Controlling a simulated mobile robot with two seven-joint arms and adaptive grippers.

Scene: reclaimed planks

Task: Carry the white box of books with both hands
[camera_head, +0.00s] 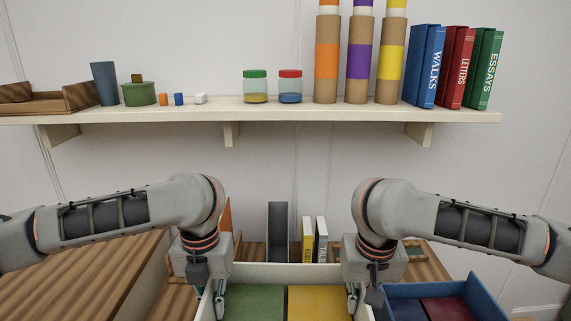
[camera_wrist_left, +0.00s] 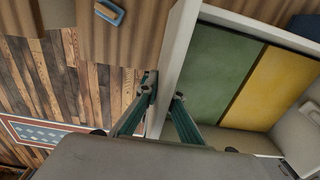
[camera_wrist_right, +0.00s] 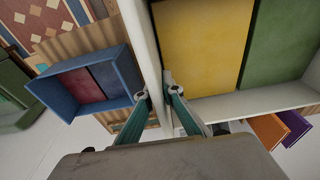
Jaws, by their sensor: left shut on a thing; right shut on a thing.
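The white box (camera_head: 290,272) is at the bottom centre of the head view, cut off by the lower edge. A green book (camera_head: 253,303) and a yellow book (camera_head: 318,304) lie flat in it. My left gripper (camera_head: 217,302) is shut on its left wall; the left wrist view shows this wall (camera_wrist_left: 178,60) between the fingers (camera_wrist_left: 164,98). My right gripper (camera_head: 362,302) is shut on the right wall, which runs between the fingers in the right wrist view (camera_wrist_right: 145,45). I cannot tell whether the box's underside touches anything.
A blue box (camera_head: 480,282) with a red and a blue book stands close on the right. Behind are a grey upright piece (camera_head: 278,230) and upright books (camera_head: 308,240). A wall shelf (camera_head: 250,110) with jars, tubes and books runs above. Wooden surface (camera_head: 70,280) lies left.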

